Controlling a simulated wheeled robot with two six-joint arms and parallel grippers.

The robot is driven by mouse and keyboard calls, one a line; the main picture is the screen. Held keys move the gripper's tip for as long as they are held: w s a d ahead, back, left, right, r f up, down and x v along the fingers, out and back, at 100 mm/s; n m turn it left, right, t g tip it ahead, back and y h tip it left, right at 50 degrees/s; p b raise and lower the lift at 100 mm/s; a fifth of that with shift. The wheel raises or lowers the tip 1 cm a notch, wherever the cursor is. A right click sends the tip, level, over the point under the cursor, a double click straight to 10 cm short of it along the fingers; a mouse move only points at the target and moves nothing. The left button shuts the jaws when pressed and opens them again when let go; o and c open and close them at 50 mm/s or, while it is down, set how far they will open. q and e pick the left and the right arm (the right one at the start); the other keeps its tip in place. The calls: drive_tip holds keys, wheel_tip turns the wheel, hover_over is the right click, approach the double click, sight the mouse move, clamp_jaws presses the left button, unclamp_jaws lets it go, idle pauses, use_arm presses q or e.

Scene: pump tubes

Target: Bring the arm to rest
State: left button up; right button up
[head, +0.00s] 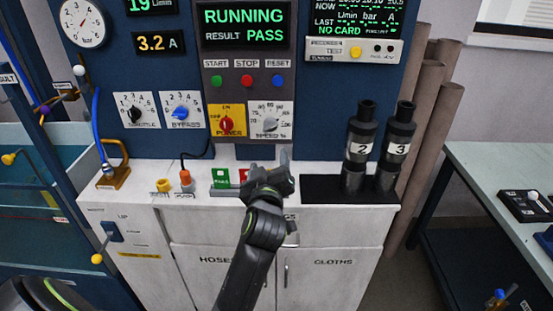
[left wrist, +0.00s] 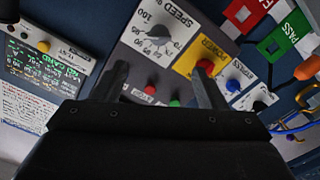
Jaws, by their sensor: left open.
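My left gripper (head: 268,174) is raised in front of the bench at the middle of the head view, its arm coming up from the bottom. In the left wrist view its two dark fingers (left wrist: 162,74) stand apart with nothing between them. Behind them is the pump panel (head: 335,100), with the speed dial (head: 270,119) and the yellow power switch plate (head: 227,120). The gripper partly hides a red tag (head: 243,175) beside the green PASS tag (head: 221,178). My right gripper is not in view.
Two black tubes marked 2 (head: 360,148) and 3 (head: 396,148) stand upright in a black holder (head: 320,189) right of the gripper. An orange-capped fitting (head: 186,180) stands on the bench's left part. A side table (head: 500,165) is at the right. The display reads RUNNING, PASS.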

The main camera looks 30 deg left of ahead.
use_arm(q)
drive_tip(key=s+a+f+m+g+h, duration=0.25)
drive_tip(key=s+f+m+g, duration=0.2)
drive_tip(key=s+f, duration=0.85)
drive_tip(key=s+d+f+m+g+h, duration=0.1)
drive_tip(key=s+f+m+g+h, duration=0.2)
drive_tip(key=s+f, duration=0.5)
drive_tip(key=s+d+f+m+g+h, duration=0.1)
drive_tip(key=s+f+m+g, duration=0.3)
drive_tip(key=s, duration=0.8)
wheel_tip(320, 180, down, 23)
drive_tip(key=a+g, duration=0.2)
drive_tip(key=s+d+f+g, duration=0.1)
drive_tip(key=s+f, duration=1.4)
drive_tip(key=f, duration=0.1)
drive_tip(key=shift+s+d+n+h, duration=0.2)
drive_tip(key=shift+s+n+h, duration=0.05)
drive_tip(key=shift+n+h, duration=0.1)
